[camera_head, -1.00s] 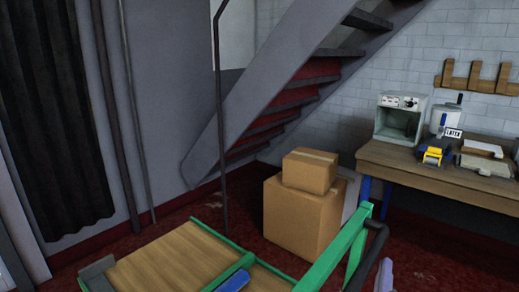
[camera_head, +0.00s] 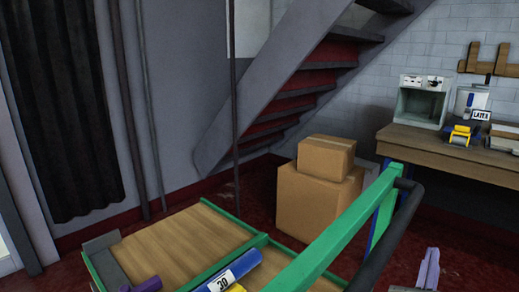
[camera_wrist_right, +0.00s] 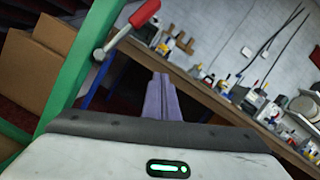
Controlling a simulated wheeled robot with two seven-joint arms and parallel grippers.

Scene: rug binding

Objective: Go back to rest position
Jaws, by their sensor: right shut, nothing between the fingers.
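My right gripper (camera_head: 429,262) shows at the lower right of the head view, its lavender fingers together and empty. It also shows in the right wrist view (camera_wrist_right: 161,84), pointing away from the wrist with nothing between the fingers. The fingers are apart from the green frame beside them.
A green-framed cart with a wooden top (camera_head: 185,248) stands close in front, with a blue roll labelled 30 (camera_head: 228,272) and a purple piece (camera_head: 148,285) at its near edge. Stacked cardboard boxes (camera_head: 320,200) stand behind. A workbench (camera_head: 440,145) is at right.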

